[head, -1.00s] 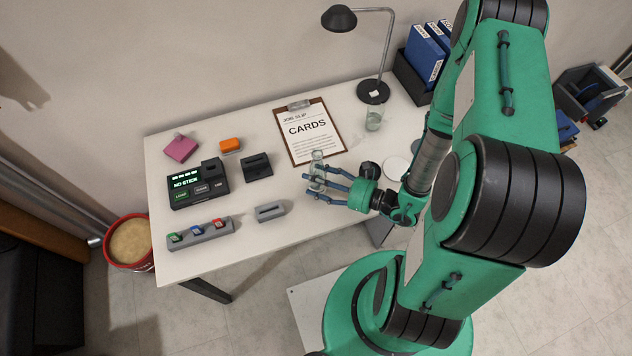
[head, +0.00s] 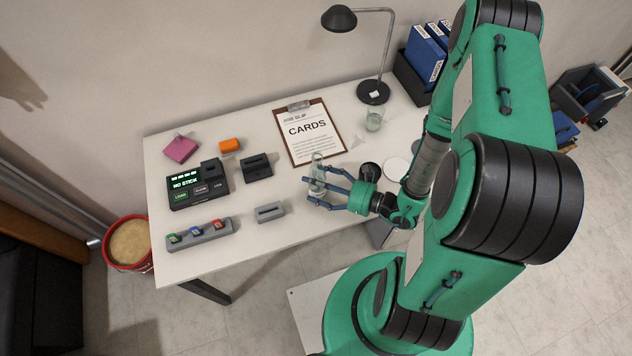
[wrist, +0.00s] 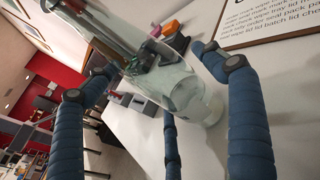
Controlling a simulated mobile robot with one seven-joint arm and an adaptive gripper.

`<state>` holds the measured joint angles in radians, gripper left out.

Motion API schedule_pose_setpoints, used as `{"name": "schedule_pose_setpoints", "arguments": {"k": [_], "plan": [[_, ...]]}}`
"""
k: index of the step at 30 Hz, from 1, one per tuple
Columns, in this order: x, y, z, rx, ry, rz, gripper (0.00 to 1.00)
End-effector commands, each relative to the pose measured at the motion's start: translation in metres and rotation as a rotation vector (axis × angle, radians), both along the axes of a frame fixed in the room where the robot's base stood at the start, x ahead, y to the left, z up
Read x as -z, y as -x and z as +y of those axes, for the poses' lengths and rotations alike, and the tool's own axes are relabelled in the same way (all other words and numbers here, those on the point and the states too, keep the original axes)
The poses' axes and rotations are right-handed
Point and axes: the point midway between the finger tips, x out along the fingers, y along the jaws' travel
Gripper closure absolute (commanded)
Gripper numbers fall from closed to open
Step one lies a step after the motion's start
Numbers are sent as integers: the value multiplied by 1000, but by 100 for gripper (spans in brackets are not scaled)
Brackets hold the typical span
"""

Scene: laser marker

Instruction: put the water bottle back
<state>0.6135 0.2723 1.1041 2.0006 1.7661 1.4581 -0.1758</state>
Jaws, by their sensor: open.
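The water bottle (head: 317,180) is clear and stands upright on the white table, just in front of the clipboard. My gripper (head: 312,188) is open, with its blue fingers spread around the bottle from the right. In the wrist view the bottle (wrist: 190,88) shows between the open fingers (wrist: 165,95), its lower end towards the table and its neck towards the upper left. The near finger partly hides the bottle's base in the head view, and I cannot tell whether any finger touches the glass.
The clipboard (head: 309,140) lies behind the bottle. A grey slotted block (head: 270,212) and a black slotted block (head: 257,168) lie to the left. A black round object (head: 370,171), a white disc (head: 396,168) and a drinking glass (head: 374,121) are to the right. A lamp (head: 373,93) stands behind.

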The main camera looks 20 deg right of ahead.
Motion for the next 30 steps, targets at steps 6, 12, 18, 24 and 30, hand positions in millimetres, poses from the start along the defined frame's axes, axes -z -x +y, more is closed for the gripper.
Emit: {"name": "schedule_pose_setpoints", "arguments": {"k": [6, 12, 18, 24, 30], "plan": [[-4, 0, -1, 0, 0, 0, 17], [-4, 6, -7, 3, 0, 0, 17], [-7, 16, -17, 3, 0, 1, 17], [-31, 21, -21, 0, 2, -2, 17], [-60, 21, -21, 0, 2, -2, 17]]}}
